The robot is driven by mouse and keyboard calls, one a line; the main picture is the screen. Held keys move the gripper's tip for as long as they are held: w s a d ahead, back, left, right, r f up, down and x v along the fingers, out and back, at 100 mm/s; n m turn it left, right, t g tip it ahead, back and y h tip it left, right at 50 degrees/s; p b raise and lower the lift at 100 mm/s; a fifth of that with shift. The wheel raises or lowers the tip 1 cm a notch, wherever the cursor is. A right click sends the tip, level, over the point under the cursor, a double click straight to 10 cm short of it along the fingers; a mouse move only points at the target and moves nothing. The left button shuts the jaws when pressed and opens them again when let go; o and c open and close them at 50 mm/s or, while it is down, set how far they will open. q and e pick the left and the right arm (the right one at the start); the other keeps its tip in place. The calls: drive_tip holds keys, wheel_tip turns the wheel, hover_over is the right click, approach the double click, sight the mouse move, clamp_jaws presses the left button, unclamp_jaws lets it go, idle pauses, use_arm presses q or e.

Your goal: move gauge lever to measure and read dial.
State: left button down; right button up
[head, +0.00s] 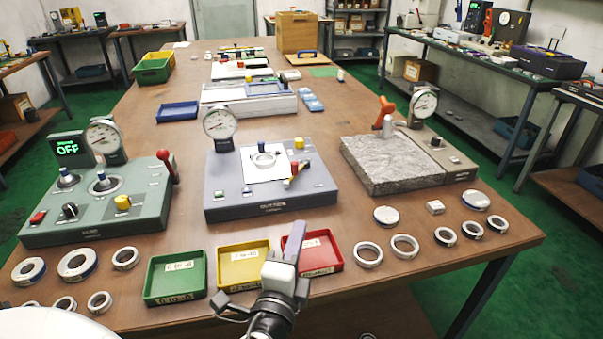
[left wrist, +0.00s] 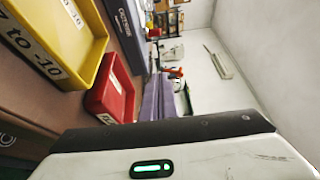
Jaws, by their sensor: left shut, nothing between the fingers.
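The grey gauge station (head: 268,200) stands in the middle of the table, with a round dial (head: 220,122) on a post at its back left. The dial's reading is too small to make out. A bearing ring (head: 263,160) sits on its white plate. A lever (head: 296,173) with a red end lies to the right of the ring. My left gripper (head: 297,226) is shut and empty, pointing up between the yellow and red trays, in front of the gauge and apart from the lever. Its purple-grey fingers also show in the left wrist view (left wrist: 160,98). My right gripper is not in view.
Green (head: 175,277), yellow (head: 243,265) and red (head: 334,255) trays lie along the front. Loose rings (head: 368,255) lie on both sides. A green station (head: 100,205) with a red lever stands left, a granite block (head: 390,165) with a dial right.

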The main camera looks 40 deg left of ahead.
use_arm(q)
drive_tip(key=p, duration=0.2)
approach(297, 168)
drive_tip(key=w, duration=0.2)
drive_tip(key=w+d, duration=0.1)
drive_tip(key=w, duration=0.2)
drive_tip(key=w+d, duration=0.1)
drive_tip(key=w, duration=0.1)
drive_tip(key=shift+w+d+r, duration=0.2)
drive_tip(key=shift+w+d, duration=0.05)
drive_tip(key=shift+w, duration=0.05)
drive_tip(key=a, duration=0.3)
drive_tip(key=shift+s+a+p, duration=0.15)
drive_tip(key=shift+s+p, duration=0.05)
drive_tip(key=shift+p, duration=0.2)
drive_tip(key=shift+a, duration=0.35)
drive_tip(key=shift+s+f, duration=0.1)
